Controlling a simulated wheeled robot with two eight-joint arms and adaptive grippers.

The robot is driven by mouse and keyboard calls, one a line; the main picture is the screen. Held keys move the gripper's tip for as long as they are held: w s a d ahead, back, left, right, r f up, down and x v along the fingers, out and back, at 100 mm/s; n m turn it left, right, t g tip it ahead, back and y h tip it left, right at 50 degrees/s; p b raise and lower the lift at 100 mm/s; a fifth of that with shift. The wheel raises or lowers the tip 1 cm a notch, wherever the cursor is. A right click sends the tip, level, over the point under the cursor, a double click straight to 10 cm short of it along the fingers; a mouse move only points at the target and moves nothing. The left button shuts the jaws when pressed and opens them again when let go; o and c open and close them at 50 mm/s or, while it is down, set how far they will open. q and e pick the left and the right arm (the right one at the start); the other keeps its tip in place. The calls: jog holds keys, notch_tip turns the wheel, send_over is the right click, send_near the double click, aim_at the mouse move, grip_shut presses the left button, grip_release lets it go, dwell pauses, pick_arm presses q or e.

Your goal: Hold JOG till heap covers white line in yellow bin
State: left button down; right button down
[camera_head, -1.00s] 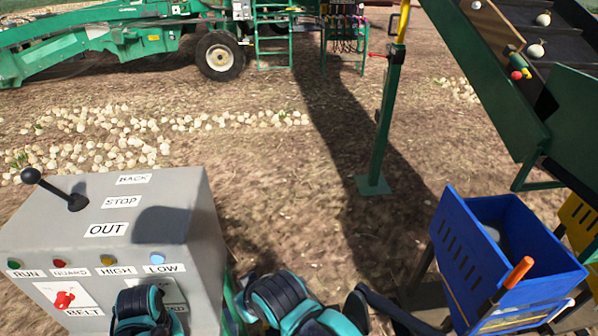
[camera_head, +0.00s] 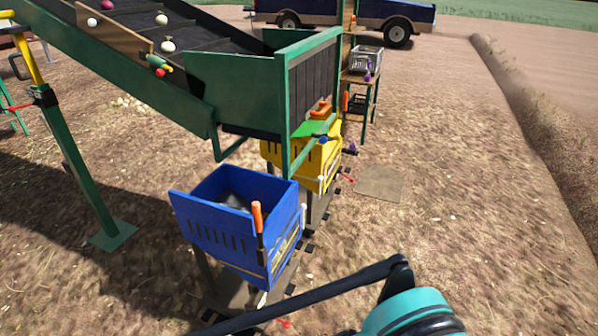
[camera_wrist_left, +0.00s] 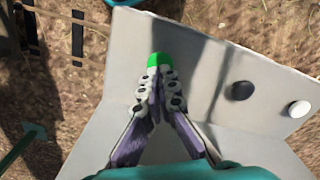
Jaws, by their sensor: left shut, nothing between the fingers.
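The yellow bin (camera_head: 323,166) stands under the lower end of the green conveyor (camera_head: 233,83) in the head view. Its inside is mostly hidden by the conveyor frame and a green piece over its top, so I cannot see a heap or a white line. In the left wrist view, my left gripper (camera_wrist_left: 159,78) is shut and empty. Its fingertips are at a green button (camera_wrist_left: 159,59) on a grey panel (camera_wrist_left: 203,75); I cannot tell whether the button is pressed. No label is readable there. My right gripper is not in view.
A blue bin (camera_head: 240,228) with an orange handle stands in front of the yellow one. Several onions, including a white one (camera_head: 167,46), lie on the conveyor belt. A green post (camera_head: 78,170) stands at left. Crates on a stand (camera_head: 362,75) are behind; bare soil lies right.

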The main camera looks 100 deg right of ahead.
pick_arm(q)
jog(key=shift+f, duration=0.25)
dwell(0.4)
jog(key=shift+f+b, duration=1.05)
jog(key=shift+b, duration=0.05)
jog(key=shift+r, duration=0.1)
dwell(0.5)
notch_tip(320, 180, up, 7)
jog(key=p, duration=0.5)
jog(key=shift+r+p, duration=0.1)
jog(key=shift+p, duration=0.3)
